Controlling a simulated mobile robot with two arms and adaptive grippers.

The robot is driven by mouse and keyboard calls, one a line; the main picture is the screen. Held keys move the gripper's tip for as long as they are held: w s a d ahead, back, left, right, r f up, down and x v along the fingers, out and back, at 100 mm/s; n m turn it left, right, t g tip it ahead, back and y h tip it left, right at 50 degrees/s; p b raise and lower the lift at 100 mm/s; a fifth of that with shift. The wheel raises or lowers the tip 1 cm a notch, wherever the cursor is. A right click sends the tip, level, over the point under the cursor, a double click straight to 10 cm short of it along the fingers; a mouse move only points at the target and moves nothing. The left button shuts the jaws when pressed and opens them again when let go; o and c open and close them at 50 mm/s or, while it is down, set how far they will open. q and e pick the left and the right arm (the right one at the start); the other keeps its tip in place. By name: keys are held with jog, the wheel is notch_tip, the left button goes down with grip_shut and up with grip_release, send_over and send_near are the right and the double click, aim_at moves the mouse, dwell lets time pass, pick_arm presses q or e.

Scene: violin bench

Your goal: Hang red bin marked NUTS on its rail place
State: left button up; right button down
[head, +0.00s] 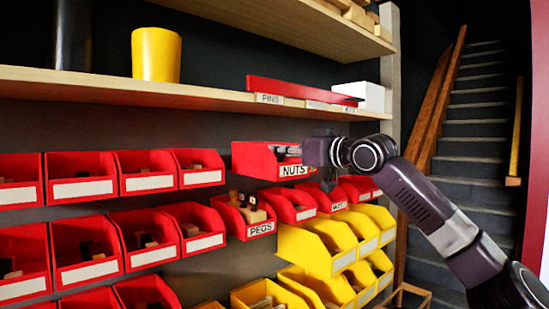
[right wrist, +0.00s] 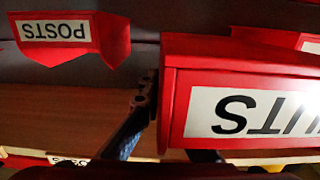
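The red bin marked NUTS (head: 262,160) is in the middle of the head view, level with the upper row of red bins and roughly upright, with small pale parts in it. My right gripper (head: 318,155) is at its right end and appears shut on it. In the right wrist view the bin (right wrist: 172,110) fills the right side, its label upside down, with a dark gripper finger (right wrist: 145,100) against its edge. The rail behind the bin is hidden, so I cannot tell whether the bin touches it. My left gripper is not in view.
Red bins (head: 147,172) fill the upper row to the left. The PEGS bin (head: 245,217) and other red bins sit below, with yellow bins (head: 320,245) lower. A shelf (head: 120,88) runs above, carrying a yellow cup (head: 156,54). The POSTS bin (right wrist: 115,40) shows in the wrist view.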

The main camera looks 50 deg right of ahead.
jog(key=shift+s+a+f+b, duration=0.1)
jog(key=shift+s+b, duration=0.35)
jog(key=shift+s, duration=0.05)
jog(key=s+b, duration=0.3)
jog(key=shift+s+a, duration=0.2)
jog(key=shift+s, duration=0.05)
jog(key=shift+s+a+b, duration=0.2)
jog(key=shift+s+b, duration=1.05)
jog(key=shift+s, duration=1)
jog(key=shift+w, duration=0.15)
